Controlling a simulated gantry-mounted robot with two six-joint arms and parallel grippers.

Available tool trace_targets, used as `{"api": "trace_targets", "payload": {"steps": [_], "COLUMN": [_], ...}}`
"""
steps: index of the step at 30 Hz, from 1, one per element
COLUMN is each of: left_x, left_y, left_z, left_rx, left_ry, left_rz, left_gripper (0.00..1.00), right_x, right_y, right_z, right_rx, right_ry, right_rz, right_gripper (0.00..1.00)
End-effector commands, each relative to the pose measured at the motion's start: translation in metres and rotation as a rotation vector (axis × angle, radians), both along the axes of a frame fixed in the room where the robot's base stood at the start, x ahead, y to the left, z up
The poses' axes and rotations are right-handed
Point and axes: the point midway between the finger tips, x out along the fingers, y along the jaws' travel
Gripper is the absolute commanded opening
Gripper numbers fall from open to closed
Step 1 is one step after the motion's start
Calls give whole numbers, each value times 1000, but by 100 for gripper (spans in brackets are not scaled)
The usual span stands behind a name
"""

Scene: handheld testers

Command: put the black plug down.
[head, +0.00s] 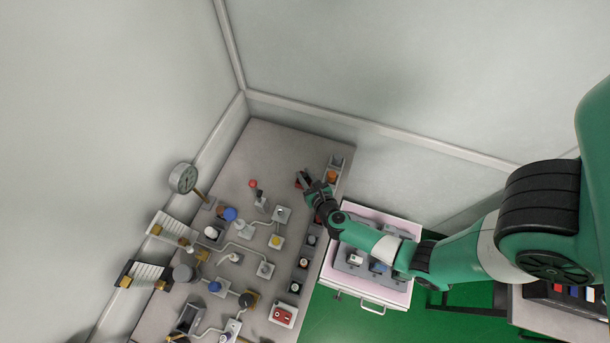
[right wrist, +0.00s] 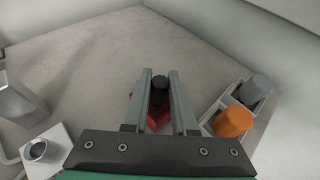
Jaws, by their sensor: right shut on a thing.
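My right gripper (head: 304,181) is over the far right part of the grey board. In the right wrist view its two fingers (right wrist: 160,76) are shut on the black plug (right wrist: 160,90), a dark round piece between the fingertips. A red block (right wrist: 158,119) shows below the plug, partly hidden by the fingers. I cannot tell whether the plug touches it. My left gripper is not in view.
An orange cylinder (right wrist: 233,121) and a grey cylinder (right wrist: 253,90) stand in a holder right of the gripper. A grey block with a metal socket (right wrist: 38,150) is at left. The board (head: 285,145) is bare beyond the gripper. A pink-topped cart (head: 345,285) stands beside it.

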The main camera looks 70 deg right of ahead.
Motion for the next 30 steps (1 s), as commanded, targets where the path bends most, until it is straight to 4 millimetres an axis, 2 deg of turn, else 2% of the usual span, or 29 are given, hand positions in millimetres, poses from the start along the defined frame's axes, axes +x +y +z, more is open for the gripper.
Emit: {"api": "trace_targets", "payload": {"steps": [6, 7, 11, 19, 22, 26, 30], "left_x": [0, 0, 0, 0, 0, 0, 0], "left_y": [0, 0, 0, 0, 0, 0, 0], "left_z": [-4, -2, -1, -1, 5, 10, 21], "left_rx": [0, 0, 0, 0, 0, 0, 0], "left_ry": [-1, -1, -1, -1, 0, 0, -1], "left_rz": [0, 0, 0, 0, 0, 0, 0], "left_gripper": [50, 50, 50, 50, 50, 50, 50], "right_x": [0, 0, 0, 0, 0, -13, -36], "right_y": [0, 0, 0, 0, 0, 14, 38], "right_z": [-4, -2, -2, -1, 5, 11, 26], "right_rx": [0, 0, 0, 0, 0, 0, 0], "right_ry": [0, 0, 0, 0, 0, 1, 3], "right_rz": [0, 0, 0, 0, 0, 4, 9], "right_gripper": [0, 30, 54, 55, 55, 55, 55]}}
